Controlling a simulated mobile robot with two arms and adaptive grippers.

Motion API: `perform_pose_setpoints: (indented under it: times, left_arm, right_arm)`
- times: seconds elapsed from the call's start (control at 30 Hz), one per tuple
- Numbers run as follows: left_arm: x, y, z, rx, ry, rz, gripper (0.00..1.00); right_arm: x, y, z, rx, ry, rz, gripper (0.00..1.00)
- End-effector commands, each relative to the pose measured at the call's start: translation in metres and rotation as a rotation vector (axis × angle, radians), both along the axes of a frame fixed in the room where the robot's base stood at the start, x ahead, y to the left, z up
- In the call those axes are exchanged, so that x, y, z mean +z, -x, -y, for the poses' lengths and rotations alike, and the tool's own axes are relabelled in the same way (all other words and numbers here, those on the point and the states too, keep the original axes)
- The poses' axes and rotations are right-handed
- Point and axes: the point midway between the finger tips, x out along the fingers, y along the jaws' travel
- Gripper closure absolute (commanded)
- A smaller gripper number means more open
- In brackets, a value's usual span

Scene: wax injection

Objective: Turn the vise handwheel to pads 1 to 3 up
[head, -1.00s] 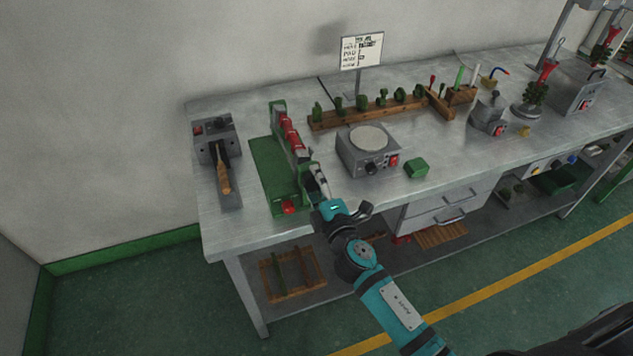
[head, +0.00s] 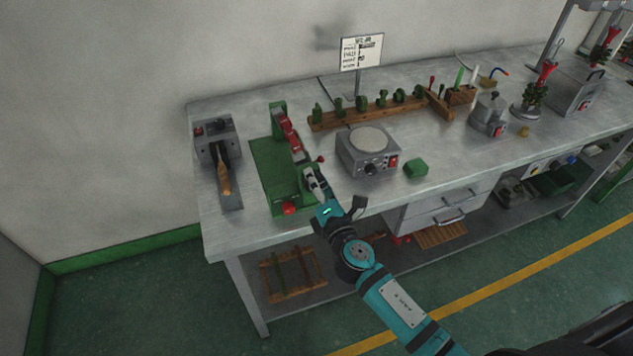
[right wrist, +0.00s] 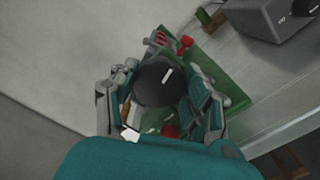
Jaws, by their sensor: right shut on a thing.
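The green vise fixture (head: 268,165) stands near the left end of the bench, with red pads (head: 289,131) in a row along its bar. The dark round handwheel (right wrist: 155,84), with a white mark on its face, is between my fingers in the right wrist view. My right gripper (head: 313,178) is at the vise's near right end, shut on the handwheel. In the head view the gripper hides most of the wheel. A small red knob (head: 321,159) shows beside the gripper, also in the right wrist view (right wrist: 185,43). My left gripper is out of view.
A grey box with a round plate (head: 369,150) stands close to the right of the vise. A grey tool unit (head: 215,145) is to its left. A wooden rack (head: 345,118) with green pieces and a sign (head: 361,52) are behind.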

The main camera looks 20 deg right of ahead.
Motion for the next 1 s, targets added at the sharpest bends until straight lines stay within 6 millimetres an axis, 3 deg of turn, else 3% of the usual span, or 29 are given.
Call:
perform_pose_setpoints:
  times: [1.0]
  left_arm:
    - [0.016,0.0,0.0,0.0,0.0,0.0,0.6]
  right_arm:
    - [-0.001,0.001,-0.002,0.003,0.511,0.013,0.84]
